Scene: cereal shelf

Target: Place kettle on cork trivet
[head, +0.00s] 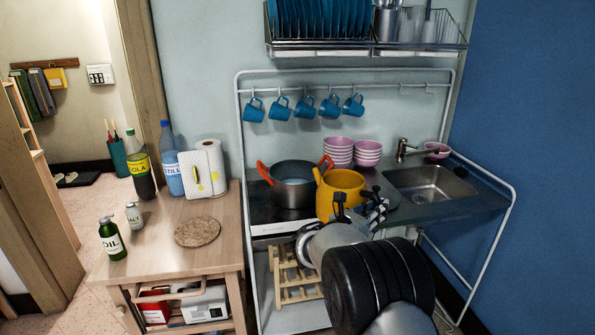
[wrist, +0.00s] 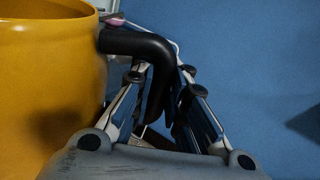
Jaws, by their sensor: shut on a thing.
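The yellow kettle (head: 339,187) is at the stove, right of a dark pot, with its spout toward the left. Whether it rests on the stove or is slightly raised I cannot tell. My gripper (head: 362,204) is at the kettle's right side. In the wrist view the kettle's yellow body (wrist: 50,85) fills the left, and my gripper (wrist: 162,82) is shut on its black handle (wrist: 140,43). The round cork trivet (head: 197,231) lies bare on the wooden table at left, apart from the kettle. My arm hides part of the stove front.
A dark pot with red handles (head: 295,182) stands between kettle and table. On the wooden table (head: 160,255) are a paper towel roll (head: 203,169), tall bottles (head: 140,165), an oil bottle (head: 112,239) and a salt shaker (head: 134,215). Pink bowls (head: 340,151) stand behind the kettle; a sink (head: 430,184) is right.

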